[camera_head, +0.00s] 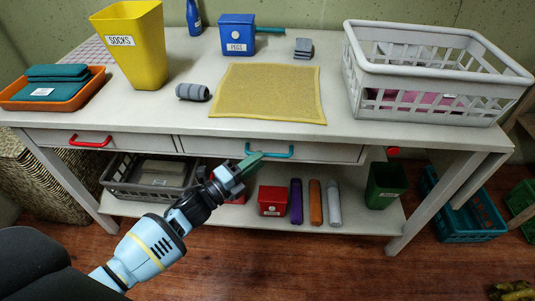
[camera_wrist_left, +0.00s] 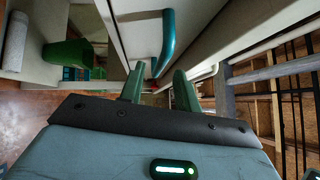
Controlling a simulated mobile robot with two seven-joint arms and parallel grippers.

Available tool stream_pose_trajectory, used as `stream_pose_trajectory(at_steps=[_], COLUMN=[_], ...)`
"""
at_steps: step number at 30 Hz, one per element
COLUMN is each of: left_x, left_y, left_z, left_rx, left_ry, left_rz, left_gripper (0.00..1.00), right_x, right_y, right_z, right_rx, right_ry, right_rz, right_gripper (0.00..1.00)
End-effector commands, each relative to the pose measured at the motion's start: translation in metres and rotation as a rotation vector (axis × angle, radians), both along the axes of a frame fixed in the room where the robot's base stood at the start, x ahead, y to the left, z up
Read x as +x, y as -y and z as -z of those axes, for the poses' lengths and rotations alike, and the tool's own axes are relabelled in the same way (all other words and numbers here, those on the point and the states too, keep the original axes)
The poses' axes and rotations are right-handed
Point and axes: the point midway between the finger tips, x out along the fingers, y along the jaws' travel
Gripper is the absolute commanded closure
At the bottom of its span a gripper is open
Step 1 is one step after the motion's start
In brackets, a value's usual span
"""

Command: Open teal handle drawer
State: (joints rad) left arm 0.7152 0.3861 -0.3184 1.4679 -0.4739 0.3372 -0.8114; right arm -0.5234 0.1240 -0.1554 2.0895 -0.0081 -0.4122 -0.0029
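The teal handle (camera_head: 280,152) is a curved bar on the front of the right-hand drawer (camera_head: 325,153), which looks shut under the white table top. My left gripper (camera_head: 252,163) reaches up from below, its fingertips by the left end of the handle. In the left wrist view the two green fingers (camera_wrist_left: 158,88) stand apart with nothing seen between them. The teal handle (camera_wrist_left: 167,42) shows just beyond the fingertips, in line with the gap. Whether a finger touches it, I cannot tell. My right gripper is not in view.
The left drawer has a red handle (camera_head: 90,141). A yellow socks bin (camera_head: 148,60), a blue pegs box (camera_head: 237,38), a yellow mat (camera_head: 268,92) and a white basket (camera_head: 425,110) stand on top. The lower shelf holds a grey crate (camera_head: 118,188), a red box (camera_head: 272,200) and a green bin (camera_head: 386,187).

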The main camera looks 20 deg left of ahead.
Motion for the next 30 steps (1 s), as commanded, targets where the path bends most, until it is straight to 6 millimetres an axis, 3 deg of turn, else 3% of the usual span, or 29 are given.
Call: stream_pose_trajectory(at_steps=[9,20,27,30], left_x=[0.033,0.037,0.037,0.037], left_y=[0.019,0.022,0.021,0.021], left_z=[-0.005,-0.005,-0.005,-0.005], left_rx=[0.000,0.000,0.000,0.000], left_ry=[-0.001,-0.002,-0.002,-0.002], left_rz=[0.000,0.000,0.000,0.000], left_gripper=[0.67,0.67,0.98,1.00], right_x=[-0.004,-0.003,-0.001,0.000], right_y=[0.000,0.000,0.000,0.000], right_z=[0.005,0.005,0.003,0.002], right_rx=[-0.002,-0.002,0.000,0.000], right_ry=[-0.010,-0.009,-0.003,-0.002], right_rz=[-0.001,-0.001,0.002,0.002], right_gripper=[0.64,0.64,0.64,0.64])
